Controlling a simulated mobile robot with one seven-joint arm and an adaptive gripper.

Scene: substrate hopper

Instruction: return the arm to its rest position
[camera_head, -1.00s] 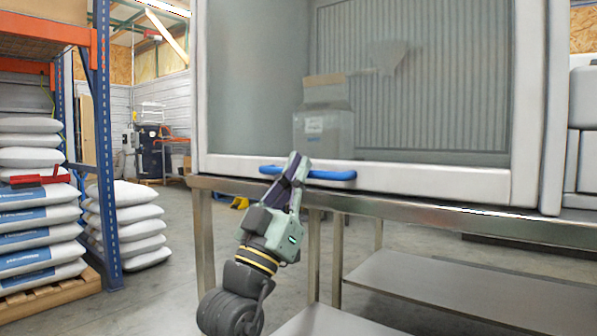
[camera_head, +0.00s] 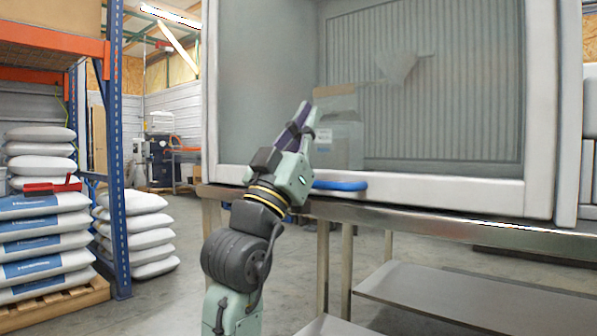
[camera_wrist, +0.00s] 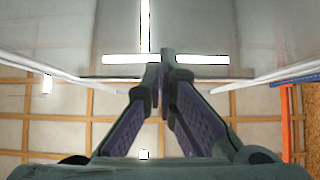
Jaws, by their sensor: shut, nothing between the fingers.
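My gripper (camera_head: 303,117) is shut and empty in the head view, pointing up in front of the hopper cabinet. Its fingertips overlap the cabinet's opening in the picture; the gap between them and the cabinet cannot be told. In the wrist view, the two fingers of my gripper (camera_wrist: 163,70) meet at the tips, with nothing between them. My arm rises from the bottom of the head view.
The grey cabinet (camera_head: 400,187) stands on a metal table (camera_head: 450,224). A cardboard box (camera_head: 345,140) is inside. White sacks (camera_head: 40,205) and a blue rack post (camera_head: 115,150) stand left.

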